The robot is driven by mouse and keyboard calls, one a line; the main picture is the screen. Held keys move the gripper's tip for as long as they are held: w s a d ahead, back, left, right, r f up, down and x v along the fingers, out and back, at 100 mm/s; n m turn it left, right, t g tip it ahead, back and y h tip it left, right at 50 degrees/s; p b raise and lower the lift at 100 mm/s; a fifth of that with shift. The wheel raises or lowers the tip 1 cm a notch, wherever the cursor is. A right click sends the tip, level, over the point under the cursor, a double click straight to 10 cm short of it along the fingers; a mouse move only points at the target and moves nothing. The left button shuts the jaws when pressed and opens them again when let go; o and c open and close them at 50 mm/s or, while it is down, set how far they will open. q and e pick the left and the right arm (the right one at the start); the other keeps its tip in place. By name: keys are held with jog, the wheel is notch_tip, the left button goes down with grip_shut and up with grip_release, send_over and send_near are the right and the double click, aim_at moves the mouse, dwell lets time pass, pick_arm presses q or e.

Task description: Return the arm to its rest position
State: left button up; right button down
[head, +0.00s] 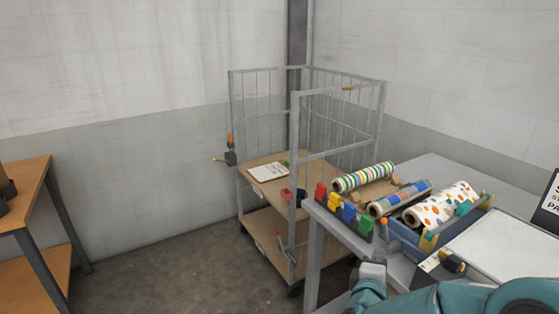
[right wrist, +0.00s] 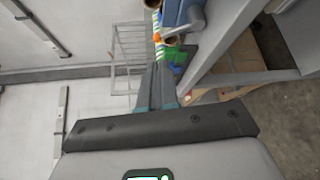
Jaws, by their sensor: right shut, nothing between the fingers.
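My right arm is teal and comes in at the lower right of the head view. Its gripper (head: 371,269) is by the near edge of the grey table, low in the picture. In the right wrist view the two dark fingers (right wrist: 157,85) lie together, shut and empty. The fingers point toward the table with the rolls, with nothing held between them. My left gripper is not in view.
The grey table (head: 430,168) carries patterned rolls (head: 365,177), coloured clips (head: 343,213) and a white sheet (head: 500,243). A wire-sided cart (head: 296,130) with wooden shelves stands behind it. A wooden bench (head: 25,183) is at left. Floor between is clear.

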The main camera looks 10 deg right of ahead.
jog(key=s+a+f+g+y, duration=0.2)
jog(key=s+a+f+y, duration=0.1)
jog(key=f, duration=0.6)
jog(key=s+a+f+m+g+y, duration=0.15)
jog(key=s+f, duration=0.25)
jog(key=f, duration=0.6)
jog(key=s+a+f+g+y, duration=0.2)
jog(key=s+a+f+y, duration=0.15)
jog(key=f, duration=0.55)
jog(key=s+a+f+m+g+y, duration=0.2)
jog(key=s+a+m+g, duration=0.2)
jog(key=s+m, duration=0.3)
jog(key=s+a+f+m+g+y, duration=0.3)
jog(key=s+a+m, duration=0.3)
jog(key=s, duration=0.3)
jog(key=shift+f+m+g+y, duration=0.3)
jog(key=shift+m+g, duration=0.05)
